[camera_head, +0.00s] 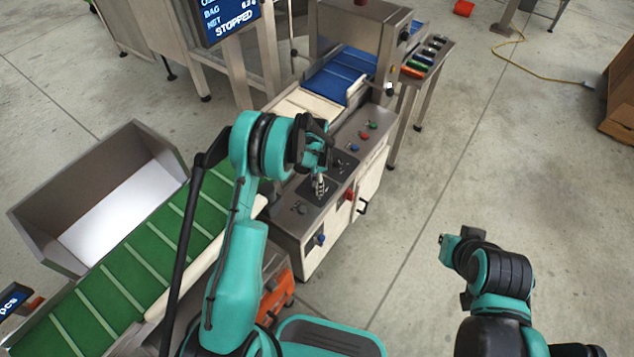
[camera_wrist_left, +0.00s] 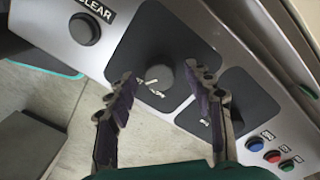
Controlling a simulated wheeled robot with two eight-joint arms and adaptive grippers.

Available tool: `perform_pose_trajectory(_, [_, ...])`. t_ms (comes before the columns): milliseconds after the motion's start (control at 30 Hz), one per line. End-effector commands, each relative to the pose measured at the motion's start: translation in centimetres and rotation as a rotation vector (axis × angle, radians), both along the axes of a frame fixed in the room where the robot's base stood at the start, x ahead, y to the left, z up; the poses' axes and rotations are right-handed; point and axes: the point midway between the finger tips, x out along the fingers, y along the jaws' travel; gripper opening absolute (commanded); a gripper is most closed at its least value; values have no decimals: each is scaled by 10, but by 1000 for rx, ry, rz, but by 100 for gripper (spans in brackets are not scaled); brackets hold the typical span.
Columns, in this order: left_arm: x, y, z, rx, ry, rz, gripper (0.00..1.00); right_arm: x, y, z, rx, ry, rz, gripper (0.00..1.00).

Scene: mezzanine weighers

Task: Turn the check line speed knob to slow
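In the left wrist view a round black knob (camera_wrist_left: 154,71) stands on a dark square plate with white marks beside it. My left gripper (camera_wrist_left: 160,80) is open, with its fingertips on either side of this knob; I cannot tell whether they touch it. A second dark dial plate (camera_wrist_left: 250,97) lies to the right, partly behind a finger. I cannot read which dial is the line speed. In the head view my left gripper (camera_head: 320,180) is over the steel control panel (camera_head: 287,222). My right gripper (camera_head: 449,247) is away from it over the floor; its fingers are unclear.
A CLEAR button (camera_wrist_left: 85,29) sits left of the knob; blue (camera_wrist_left: 253,144), red (camera_wrist_left: 271,156) and green (camera_wrist_left: 287,165) buttons are at the lower right. The green belt (camera_head: 135,258) runs at left. The screen (camera_head: 226,17) reads STOPPED. Floor at right is mostly clear.

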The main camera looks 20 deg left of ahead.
Motion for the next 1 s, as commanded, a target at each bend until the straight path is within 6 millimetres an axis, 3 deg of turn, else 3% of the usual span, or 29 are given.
perform_pose_trajectory(33, [0, 0, 0, 0, 0, 0, 42, 0, 0, 0, 0, 0, 0, 0])
perform_pose_trajectory(200, [0, 0, 0, 0, 0, 0, 2, 0, 0, 0, 0, 0, 0, 0])
perform_pose_trajectory(633, [0, 0, -1, 0, 0, 68, 2, 0, 0, -4, 0, 0, 0, 0])
perform_pose_trajectory(1000, [0, 1, -1, 0, -1, 355, 2, 0, 0, -17, 0, 0, 0, 0])
